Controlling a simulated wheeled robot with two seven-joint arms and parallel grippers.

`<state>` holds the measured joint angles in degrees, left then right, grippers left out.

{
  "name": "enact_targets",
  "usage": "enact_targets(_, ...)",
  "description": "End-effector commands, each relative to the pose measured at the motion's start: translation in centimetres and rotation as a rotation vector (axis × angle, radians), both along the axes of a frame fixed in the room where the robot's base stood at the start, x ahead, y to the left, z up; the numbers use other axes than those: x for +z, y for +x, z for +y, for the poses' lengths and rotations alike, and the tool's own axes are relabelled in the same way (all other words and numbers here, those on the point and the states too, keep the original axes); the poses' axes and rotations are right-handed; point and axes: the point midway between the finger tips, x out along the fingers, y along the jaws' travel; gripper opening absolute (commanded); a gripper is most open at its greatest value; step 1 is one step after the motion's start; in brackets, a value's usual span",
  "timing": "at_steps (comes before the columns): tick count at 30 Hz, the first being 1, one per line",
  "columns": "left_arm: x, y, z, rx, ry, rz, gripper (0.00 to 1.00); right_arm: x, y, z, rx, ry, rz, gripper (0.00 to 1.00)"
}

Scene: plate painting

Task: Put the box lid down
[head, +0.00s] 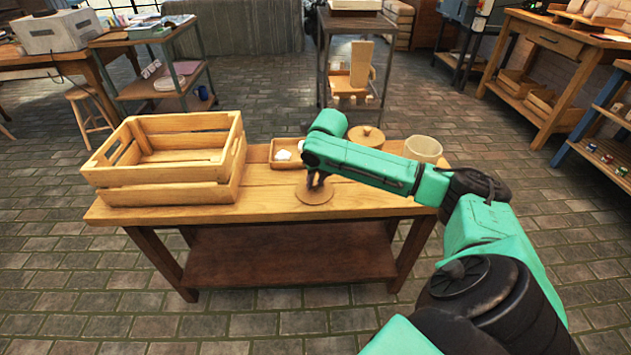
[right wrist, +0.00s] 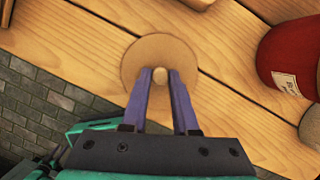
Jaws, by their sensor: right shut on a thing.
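The box lid, a round flat wooden disc with a small knob (head: 318,198), is over the front middle of the wooden table. It also shows in the right wrist view (right wrist: 135,68). My right gripper (head: 316,183) is above it, with its two fingers closed on the knob in the right wrist view (right wrist: 160,77). The lid looks level and at or very close to the tabletop; I cannot tell whether it touches. My left gripper is not in view.
On the table (head: 270,205), a slatted wooden crate (head: 165,190) stands left. A small tray (head: 287,163) with white pieces, a round lidded wooden thing (head: 366,135) and a pale cup (head: 423,149) stand behind. A red labelled container (right wrist: 290,60) shows in the right wrist view.

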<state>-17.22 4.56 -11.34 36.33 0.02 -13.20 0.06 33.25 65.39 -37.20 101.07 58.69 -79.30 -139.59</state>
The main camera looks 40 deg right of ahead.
Motion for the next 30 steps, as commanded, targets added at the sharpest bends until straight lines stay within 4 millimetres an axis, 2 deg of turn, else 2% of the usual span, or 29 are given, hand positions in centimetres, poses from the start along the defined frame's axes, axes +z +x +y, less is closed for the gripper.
enact_targets(3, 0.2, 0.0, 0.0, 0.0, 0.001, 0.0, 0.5, -0.1, 0.0, 0.0, 0.0, 0.0, 0.0, 0.0)
enact_targets(4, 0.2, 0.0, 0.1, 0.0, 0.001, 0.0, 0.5, -0.2, 0.0, 0.0, 0.0, 0.0, -0.001, 0.35)
enact_targets(6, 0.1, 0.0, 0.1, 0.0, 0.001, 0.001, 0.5, -0.2, 0.0, 0.0, 0.0, 0.0, -0.001, 0.58)
enact_targets(17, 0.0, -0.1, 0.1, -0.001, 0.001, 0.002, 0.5, 0.3, 0.0, 0.0, 0.0, -0.001, -0.001, 0.58)
enact_targets(20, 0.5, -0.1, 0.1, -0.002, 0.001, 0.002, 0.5, 2.1, -0.4, 0.0, 0.0, -0.002, -0.004, 0.58)
enact_targets(27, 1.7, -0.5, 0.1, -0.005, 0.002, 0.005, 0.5, 8.4, -2.3, 0.6, 0.0, -0.002, -0.005, 0.58)
enact_targets(30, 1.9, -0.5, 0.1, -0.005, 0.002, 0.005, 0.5, 10.3, -2.9, 0.7, 0.001, -0.002, -0.003, 0.58)
